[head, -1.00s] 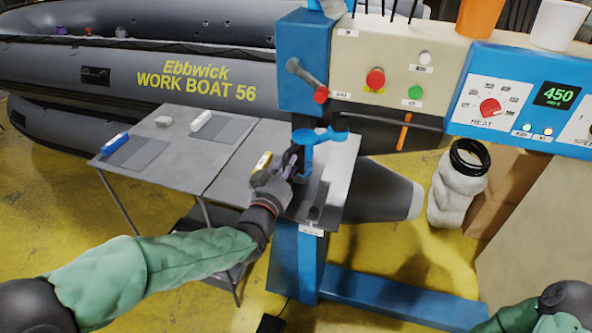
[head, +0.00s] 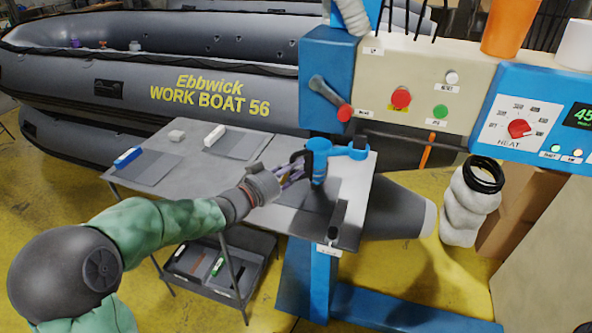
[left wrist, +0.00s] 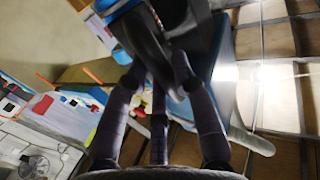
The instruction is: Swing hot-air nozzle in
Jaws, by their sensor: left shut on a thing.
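A blue upright piece (head: 319,162) with a blue side arm (head: 352,151) stands over the near end of the grey table, on the welding machine. A black curved handle-like part (head: 300,157) is at its left side. My left gripper (head: 296,172) reaches in from the left and is shut on this black part. In the left wrist view its purple fingers (left wrist: 160,95) close around a dark bar (left wrist: 150,50) beside blue machine parts. The nozzle's tip cannot be made out. My right gripper is out of view.
The grey table (head: 155,195) holds a blue-handled tool (head: 128,158) and white blocks. A red-knobbed lever (head: 343,112) and control panel (head: 425,95) are above right. A crate (head: 215,265) sits below the table.

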